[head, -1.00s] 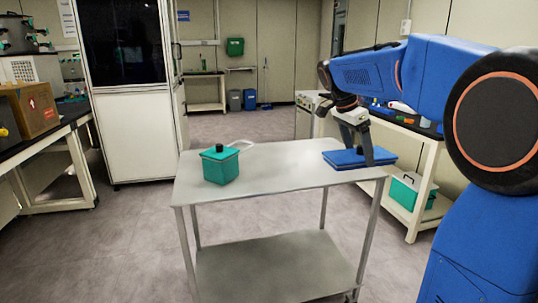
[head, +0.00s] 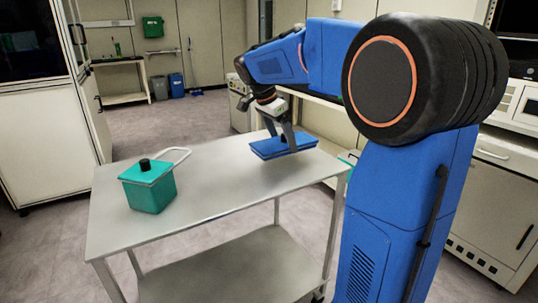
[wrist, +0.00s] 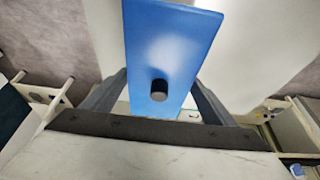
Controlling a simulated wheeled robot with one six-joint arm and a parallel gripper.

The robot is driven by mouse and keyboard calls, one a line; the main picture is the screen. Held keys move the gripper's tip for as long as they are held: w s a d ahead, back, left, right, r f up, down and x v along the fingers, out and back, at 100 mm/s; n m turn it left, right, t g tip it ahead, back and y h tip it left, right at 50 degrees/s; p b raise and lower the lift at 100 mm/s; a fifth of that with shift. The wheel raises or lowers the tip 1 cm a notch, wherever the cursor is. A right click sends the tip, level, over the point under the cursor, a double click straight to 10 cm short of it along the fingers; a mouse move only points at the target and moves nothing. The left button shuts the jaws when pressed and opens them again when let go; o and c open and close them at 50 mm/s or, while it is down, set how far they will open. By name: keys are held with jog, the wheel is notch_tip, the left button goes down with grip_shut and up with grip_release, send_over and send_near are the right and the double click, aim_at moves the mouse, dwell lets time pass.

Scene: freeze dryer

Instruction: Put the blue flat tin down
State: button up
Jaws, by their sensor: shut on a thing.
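The blue flat tin (head: 270,150) is at the far right part of the metal cart's top (head: 215,180). It looks level and low over the top; I cannot tell whether it touches. My gripper (head: 283,142) comes down from above and is shut on the tin. In the wrist view the tin's blue lid (wrist: 165,40) with a dark round knob (wrist: 159,89) lies between my fingers. The tin's underside is hidden.
A green box with a black knob (head: 148,188) and a pale handle stands on the cart's left part. The top between it and the tin is clear. A bench stands behind the cart at right, and a white cabinet (head: 45,130) at left.

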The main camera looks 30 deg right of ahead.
jog(key=shift+f, duration=2.65)
jog(key=shift+f, duration=0.15)
jog(key=o, duration=1.3)
